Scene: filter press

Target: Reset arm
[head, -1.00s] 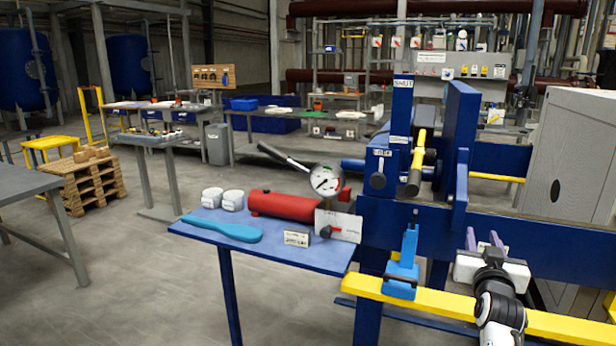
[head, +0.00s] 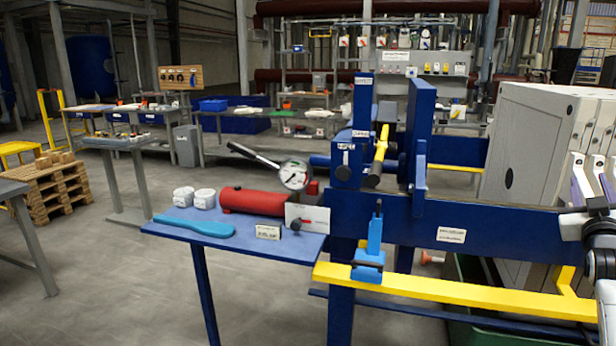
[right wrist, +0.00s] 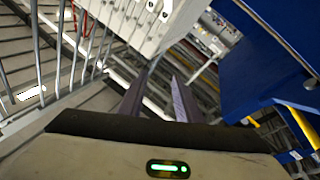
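My right gripper (head: 590,188) is at the far right edge of the head view, in front of the grey filter plates and partly cut off by the frame. In the right wrist view its two purple-grey fingers (right wrist: 158,98) stand apart with nothing between them. The blue press frame (head: 460,220) runs across the right half of the head view; its blue side also shows in the right wrist view (right wrist: 265,50). My left gripper is not in the head view.
A blue side table (head: 270,245) holds a red cylinder pump (head: 255,202) with a gauge (head: 294,175), two white cups (head: 194,198) and a blue paddle (head: 195,226). A yellow rail (head: 450,291) with a blue clamp (head: 368,262) runs along the press front. Open floor lies at left.

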